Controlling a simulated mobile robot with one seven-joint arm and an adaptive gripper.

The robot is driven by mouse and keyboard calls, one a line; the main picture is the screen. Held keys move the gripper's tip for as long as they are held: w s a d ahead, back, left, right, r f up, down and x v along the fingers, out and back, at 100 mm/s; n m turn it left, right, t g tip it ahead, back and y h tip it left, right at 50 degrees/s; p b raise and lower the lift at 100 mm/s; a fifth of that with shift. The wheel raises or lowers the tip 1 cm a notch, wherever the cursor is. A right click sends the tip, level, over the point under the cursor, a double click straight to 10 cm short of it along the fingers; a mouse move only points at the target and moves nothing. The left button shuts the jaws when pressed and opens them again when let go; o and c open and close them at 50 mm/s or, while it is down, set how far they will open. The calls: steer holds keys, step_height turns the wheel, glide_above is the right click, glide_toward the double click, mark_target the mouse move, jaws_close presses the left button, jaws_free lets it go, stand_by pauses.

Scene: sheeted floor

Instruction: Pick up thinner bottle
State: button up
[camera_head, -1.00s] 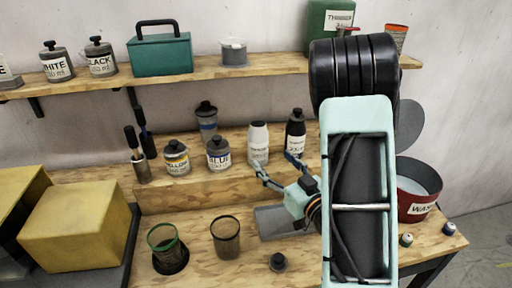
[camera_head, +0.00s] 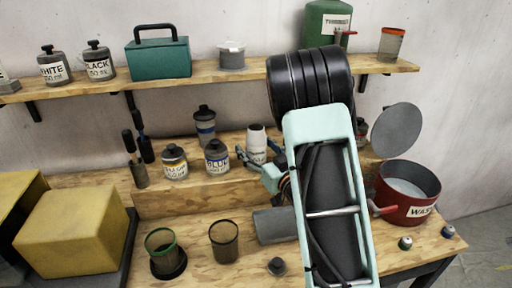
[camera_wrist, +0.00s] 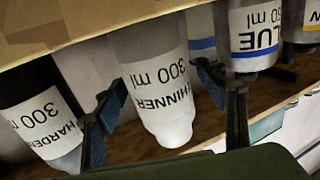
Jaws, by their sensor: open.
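The thinner bottle (camera_head: 257,142) is pale with a white label and stands upright on the raised wooden step. In the wrist view the thinner bottle (camera_wrist: 158,85) appears between the two fingers, its label reading THINNER 300 ml. My gripper (camera_head: 260,157) is open, with one finger on each side of the bottle; its fingers also show in the wrist view (camera_wrist: 165,102). I cannot tell whether either finger touches it. The lower part of the bottle is partly hidden by my gripper in the head view.
The hardener bottle (camera_wrist: 42,118) stands beside one finger and the blue paint bottle (camera_wrist: 252,35) beside the other. A yellow paint bottle (camera_head: 174,162) is farther left. Above is a shelf (camera_head: 210,68) with a green canister (camera_head: 325,22). A red waste pot (camera_head: 410,195) stands right.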

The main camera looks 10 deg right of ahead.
steer(key=shift+c, duration=0.7)
steer(key=c, duration=1.5)
steer(key=shift+c, duration=0.3)
steer(key=shift+w+r, duration=0.1)
steer(key=shift+r, duration=0.05)
